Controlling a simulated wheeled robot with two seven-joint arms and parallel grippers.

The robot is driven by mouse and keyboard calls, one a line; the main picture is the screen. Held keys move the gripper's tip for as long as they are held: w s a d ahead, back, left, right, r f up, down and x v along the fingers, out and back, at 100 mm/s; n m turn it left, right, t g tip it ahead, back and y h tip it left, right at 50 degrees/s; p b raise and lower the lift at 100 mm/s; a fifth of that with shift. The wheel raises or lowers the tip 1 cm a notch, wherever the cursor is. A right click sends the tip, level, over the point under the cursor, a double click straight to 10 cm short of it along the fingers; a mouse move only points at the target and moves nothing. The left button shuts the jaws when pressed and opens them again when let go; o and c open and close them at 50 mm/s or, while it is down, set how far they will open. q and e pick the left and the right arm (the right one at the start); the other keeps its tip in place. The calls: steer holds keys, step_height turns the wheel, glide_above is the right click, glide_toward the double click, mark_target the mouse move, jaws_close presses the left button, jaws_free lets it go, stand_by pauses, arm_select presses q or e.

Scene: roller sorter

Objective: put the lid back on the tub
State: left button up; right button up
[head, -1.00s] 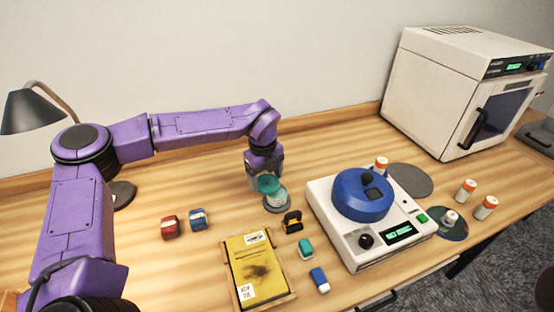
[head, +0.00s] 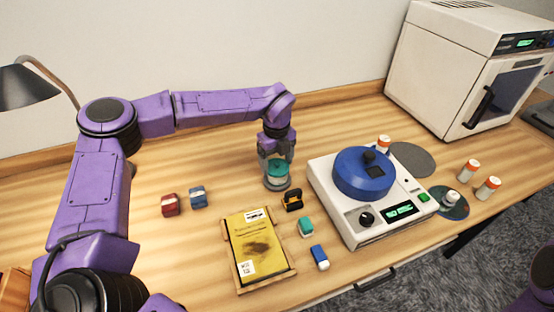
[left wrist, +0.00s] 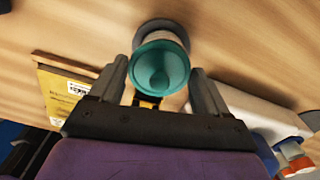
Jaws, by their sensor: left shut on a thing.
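My left gripper (head: 276,158) is shut on the teal lid (head: 277,168), holding it by its sides with the fingers pointing down. The pale tub (head: 277,182) stands upright directly below the lid, on a grey round base. In the left wrist view the teal lid (left wrist: 160,70) sits between the two fingers (left wrist: 160,78), and a pale rim of the tub (left wrist: 158,28) shows behind it. The lid looks lined up over the tub and very close to it. I cannot tell whether it is seated. My right gripper is out of view.
A white machine with a blue round cover (head: 363,174) stands close to the right of the tub. A black-and-yellow item (head: 293,200) lies just in front. The table behind the tub is clear.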

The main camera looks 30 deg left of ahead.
arm_select(q)
steer(key=shift+s+r, duration=0.25)
steer(key=shift+s, duration=0.15)
steer(key=shift+w+f, duration=0.15)
steer(key=shift+w, duration=0.15)
steer(key=shift+w+f, duration=0.15)
steer(key=shift+w, duration=0.1)
steer(key=shift+w+b, duration=0.15)
steer(key=shift+b, duration=0.15)
steer(key=shift+f+b, duration=0.2)
steer(key=shift+b, duration=0.1)
stand_by(0.7)
stand_by(0.3)
steer(key=o, duration=1.1)
steer(key=shift+o, duration=0.2)
